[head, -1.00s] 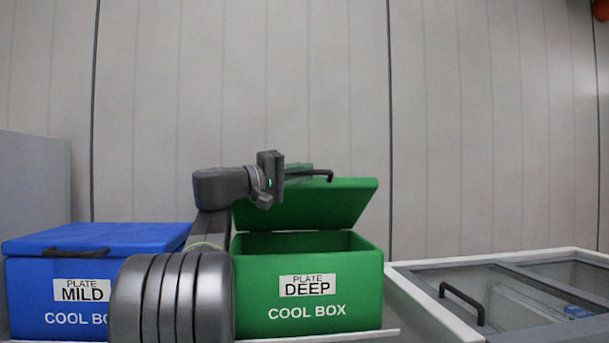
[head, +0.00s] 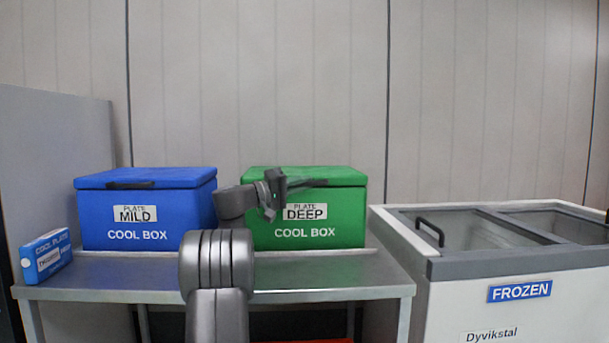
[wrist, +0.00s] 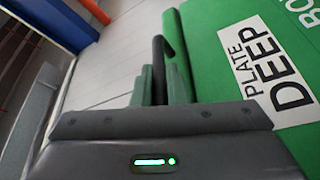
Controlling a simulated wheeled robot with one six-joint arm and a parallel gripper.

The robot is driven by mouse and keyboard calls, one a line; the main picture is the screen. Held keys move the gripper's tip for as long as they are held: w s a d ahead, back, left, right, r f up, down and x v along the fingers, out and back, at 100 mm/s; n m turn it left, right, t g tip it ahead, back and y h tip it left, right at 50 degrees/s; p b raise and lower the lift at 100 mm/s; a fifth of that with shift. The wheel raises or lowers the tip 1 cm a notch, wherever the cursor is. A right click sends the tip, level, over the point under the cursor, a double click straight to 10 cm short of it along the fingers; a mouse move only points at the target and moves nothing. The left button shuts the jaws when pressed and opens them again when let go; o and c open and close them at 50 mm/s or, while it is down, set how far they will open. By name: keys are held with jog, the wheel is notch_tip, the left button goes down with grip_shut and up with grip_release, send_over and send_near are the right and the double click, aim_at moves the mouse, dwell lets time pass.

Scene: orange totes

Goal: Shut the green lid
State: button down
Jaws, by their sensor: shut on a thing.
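The green cool box (head: 306,225), labelled PLATE DEEP, stands on the metal table. Its green lid (head: 305,175) lies level on top, flush with the box as far as I can see. My gripper (head: 300,184) is at the lid's front edge and shut on the dark lid handle (head: 318,182). In the wrist view the fingers of my gripper (wrist: 160,85) are on the black handle (wrist: 159,65), beside the green lid edge (wrist: 176,45). The box front and its label fill the right of that view.
A blue cool box (head: 145,215), labelled PLATE MILD, stands left with its lid closed. A small blue cool plate (head: 46,256) is at the table's left end. A white chest freezer (head: 470,270) stands right. The metal table's (head: 320,271) front strip is clear.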

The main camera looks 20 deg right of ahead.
jog(key=shift+f, duration=0.4)
jog(key=shift+f, duration=0.1)
jog(key=c, duration=1.5)
grip_release()
jog(key=shift+w, duration=0.1)
jog(key=shift+o, duration=0.2)
jog(key=shift+a, duration=0.3)
jog(key=s+a+f+p, duration=0.1)
jog(key=a+f+p, duration=0.1)
jog(key=a, duration=1.1)
jog(key=shift+s, duration=0.25)
